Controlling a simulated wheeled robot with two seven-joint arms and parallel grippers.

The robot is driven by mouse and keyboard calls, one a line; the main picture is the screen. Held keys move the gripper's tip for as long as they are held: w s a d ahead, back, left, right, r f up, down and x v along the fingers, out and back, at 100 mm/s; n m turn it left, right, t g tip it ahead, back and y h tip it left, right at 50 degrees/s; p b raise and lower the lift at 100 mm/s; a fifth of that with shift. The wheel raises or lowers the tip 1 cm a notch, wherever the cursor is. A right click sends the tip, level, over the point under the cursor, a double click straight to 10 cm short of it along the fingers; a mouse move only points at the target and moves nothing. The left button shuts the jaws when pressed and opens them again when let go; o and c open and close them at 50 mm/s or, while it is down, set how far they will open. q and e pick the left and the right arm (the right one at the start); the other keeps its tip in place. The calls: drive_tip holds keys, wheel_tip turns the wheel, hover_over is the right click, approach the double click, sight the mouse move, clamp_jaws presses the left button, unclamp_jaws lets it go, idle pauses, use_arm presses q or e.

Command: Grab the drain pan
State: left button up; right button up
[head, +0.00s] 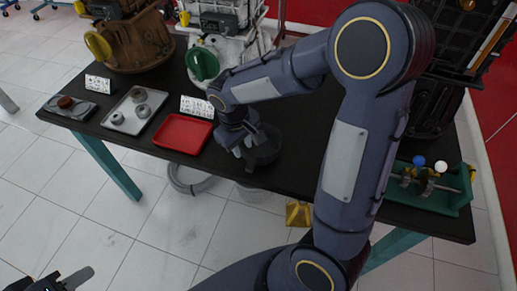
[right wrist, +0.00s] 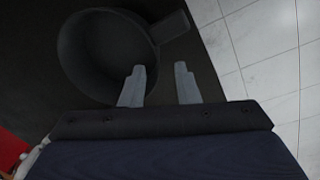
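The drain pan, a dark round pan (head: 267,152) with a short handle, sits on the black table near its front edge. In the right wrist view the pan (right wrist: 98,48) fills the upper left, its handle pointing to the upper right. My right gripper (head: 245,147) is at the pan; its two fingers show apart in the right wrist view (right wrist: 159,84), with nothing visible between them. The left finger overlaps the pan's rim in that view; the right one is outside it. Contact cannot be told. My left gripper (head: 62,282) is low at the left, partly cut off.
A red tray (head: 183,133) and a grey tray with parts (head: 128,126) lie left of the pan. Engines (head: 134,40) stand behind. A green holder with tools (head: 437,194) is at the right end. Small cards stand on the table (head: 290,178).

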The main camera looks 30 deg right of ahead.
sight(245, 156)
drive_tip(key=f, duration=0.4)
drive_tip(key=shift+w+d+f, duration=0.2)
drive_tip(key=shift+d+f, duration=0.15)
drive_tip(key=shift+d, duration=0.05)
clamp_jaws()
